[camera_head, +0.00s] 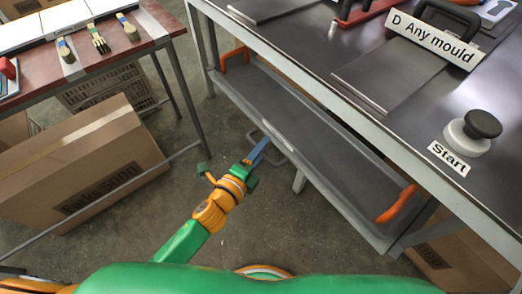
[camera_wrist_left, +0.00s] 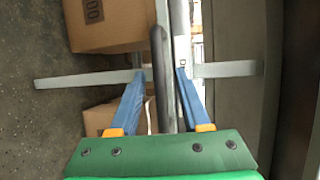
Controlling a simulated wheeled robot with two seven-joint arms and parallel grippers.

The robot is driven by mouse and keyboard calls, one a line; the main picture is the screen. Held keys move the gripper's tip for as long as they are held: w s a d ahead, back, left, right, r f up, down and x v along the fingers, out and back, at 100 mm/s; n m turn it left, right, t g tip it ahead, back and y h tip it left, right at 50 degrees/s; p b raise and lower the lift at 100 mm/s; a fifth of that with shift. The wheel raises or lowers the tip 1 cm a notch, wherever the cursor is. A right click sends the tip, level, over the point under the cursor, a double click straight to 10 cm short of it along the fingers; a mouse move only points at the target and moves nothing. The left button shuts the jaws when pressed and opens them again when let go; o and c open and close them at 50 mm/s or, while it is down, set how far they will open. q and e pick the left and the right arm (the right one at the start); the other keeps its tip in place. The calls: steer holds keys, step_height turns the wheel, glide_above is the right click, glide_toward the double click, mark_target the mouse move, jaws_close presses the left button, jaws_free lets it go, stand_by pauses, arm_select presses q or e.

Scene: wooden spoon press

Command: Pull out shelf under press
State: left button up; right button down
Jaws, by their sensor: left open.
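The grey shelf (camera_head: 290,125) sits under the press table, with an orange handle (camera_head: 397,204) at its near right end and another (camera_head: 236,58) at its far left end. A thin metal bar handle (camera_head: 276,153) sticks out from the middle of its front edge. My left gripper (camera_head: 264,144), with blue fingers, is at this bar. In the left wrist view the fingers (camera_wrist_left: 160,73) are open, with the dark bar (camera_wrist_left: 158,50) running between them. Whether either finger touches the bar is unclear. My right gripper is out of view.
The press table top (camera_head: 400,95) overhangs the shelf and carries a "Start" button (camera_head: 468,137) and a "D Any mould" sign (camera_head: 435,40). A side table (camera_head: 140,42) with brushes and a cardboard box (camera_head: 85,165) stand at left. The floor (camera_head: 225,130) between is clear.

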arm_select(q)
jaws_close()
stand_by(1.4)
